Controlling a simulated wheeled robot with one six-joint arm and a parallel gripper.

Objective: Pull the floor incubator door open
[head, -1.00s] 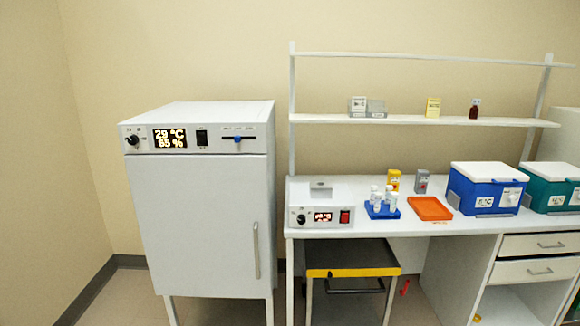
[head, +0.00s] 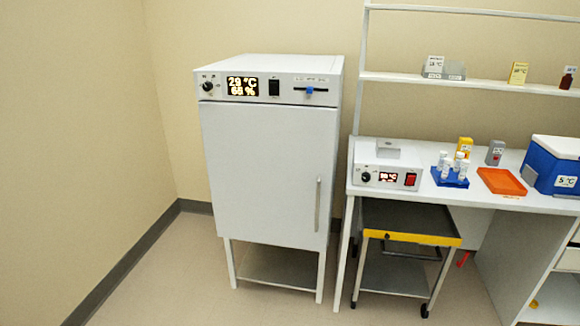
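The floor incubator (head: 273,90) is a white cabinet on legs, left of the bench, in the head view. Its front panel has a knob, a lit display reading about 29 °C, a dark switch and a blue slider. Its door (head: 262,170) is shut flat against the body. A vertical metal handle (head: 318,204) sits near the door's right edge. My gripper is not in the head view, so its opening and position do not show.
A white bench (head: 410,190) stands close on the right, with a small device (head: 386,170), a blue tube rack (head: 450,177) and an orange tray (head: 501,181). A yellow-edged cart (head: 410,238) is under it. The floor (head: 180,275) in front and left is clear.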

